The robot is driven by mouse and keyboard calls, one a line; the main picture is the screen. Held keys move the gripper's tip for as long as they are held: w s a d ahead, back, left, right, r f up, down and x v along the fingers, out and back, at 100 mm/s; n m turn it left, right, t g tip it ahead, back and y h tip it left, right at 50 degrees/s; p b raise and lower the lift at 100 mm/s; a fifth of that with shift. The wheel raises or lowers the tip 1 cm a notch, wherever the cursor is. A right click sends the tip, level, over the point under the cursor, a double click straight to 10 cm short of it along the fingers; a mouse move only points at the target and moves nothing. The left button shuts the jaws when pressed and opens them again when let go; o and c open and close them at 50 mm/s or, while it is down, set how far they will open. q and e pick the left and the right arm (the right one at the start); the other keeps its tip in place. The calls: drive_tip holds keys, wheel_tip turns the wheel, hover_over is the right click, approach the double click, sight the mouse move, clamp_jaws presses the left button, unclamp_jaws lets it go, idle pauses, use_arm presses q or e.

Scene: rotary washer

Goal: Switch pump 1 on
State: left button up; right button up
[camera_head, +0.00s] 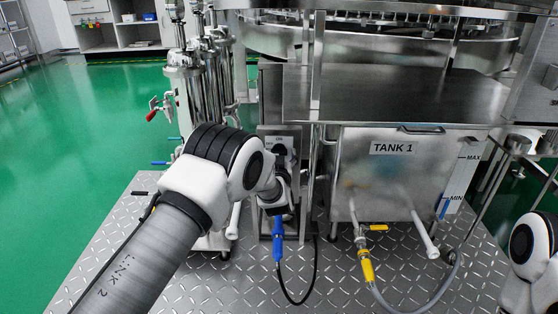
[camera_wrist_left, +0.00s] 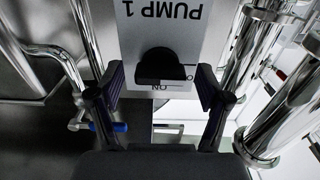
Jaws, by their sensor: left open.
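The pump 1 switch is a black knob (camera_wrist_left: 162,66) on a white plate (camera_wrist_left: 135,28) marked PUMP 1, upside down in the left wrist view. "ON" lettering shows beside the knob, partly covered by it. My left gripper (camera_wrist_left: 160,84) is open and empty, with one finger on each side of the knob and visible gaps between. In the head view the plate (camera_head: 270,141) shows behind my left wrist, which hides part of the switch. I cannot tell the knob's exact setting. My right gripper is out of view; only part of my right arm shows at the right edge.
Steel pipes and valves (camera_head: 205,85) stand left of the switch, with a red-handled valve (camera_head: 151,115). Right of it is the steel TANK 1 (camera_head: 390,180), with a yellow hose fitting (camera_head: 367,268) below. The green floor at left is clear.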

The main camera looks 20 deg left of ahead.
use_arm(q)
drive_tip(key=c, duration=1.2)
drive_tip(key=shift+o, duration=0.2)
drive_tip(key=shift+r, duration=0.1)
drive_tip(key=m+p, duration=0.3)
drive_tip(key=shift+r+p, duration=0.15)
drive_tip(key=shift+p, duration=0.15)
drive_tip(key=m+p, duration=0.2)
drive_tip(key=m, duration=0.3)
drive_tip(key=shift+p, duration=0.3)
drive_tip(key=m+p, duration=0.1)
drive_tip(key=m, duration=0.5)
drive_tip(key=m+p, duration=0.1)
drive_tip(key=m, duration=0.3)
drive_tip(key=shift+f, duration=0.25)
